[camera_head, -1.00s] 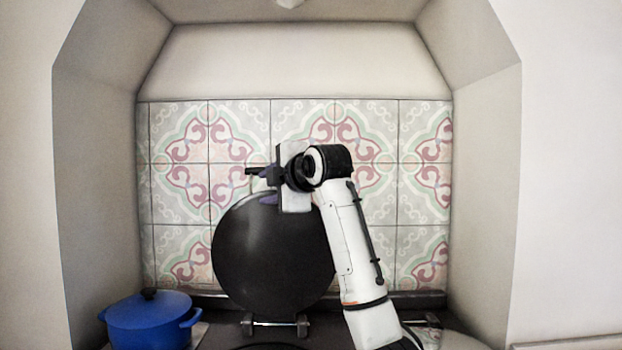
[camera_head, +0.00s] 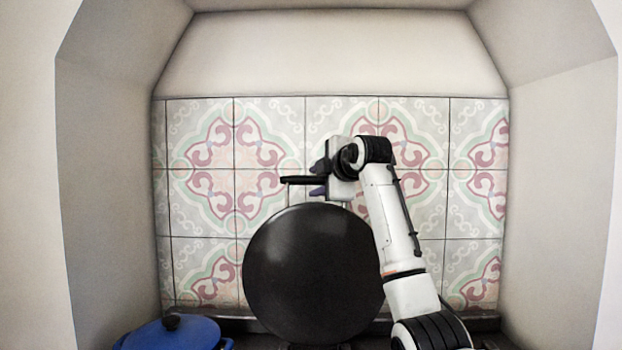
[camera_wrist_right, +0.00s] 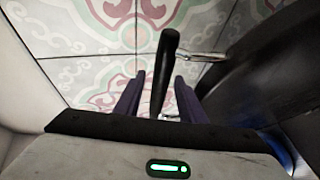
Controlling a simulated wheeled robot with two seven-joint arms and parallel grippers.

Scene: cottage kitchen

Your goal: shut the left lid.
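The lid (camera_head: 308,275), a round black dome, stands raised and upright in front of the tiled wall. It also shows dark at the right in the right wrist view (camera_wrist_right: 275,75). My right gripper (camera_head: 320,180) is at the lid's top edge. In the right wrist view its two purple fingers (camera_wrist_right: 160,98) stand apart, on either side of the lid's black bar handle (camera_wrist_right: 165,70), with a small gap at the left. A shiny metal bracket (camera_wrist_right: 200,55) runs between handle and lid. My left gripper is out of view.
A blue pot (camera_head: 172,335) with a black knob stands at the lower left, beside the lid. The patterned tile wall (camera_head: 210,210) is close behind the lid. Pale alcove walls (camera_head: 105,190) close in both sides. The surface below the lid is mostly cut off.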

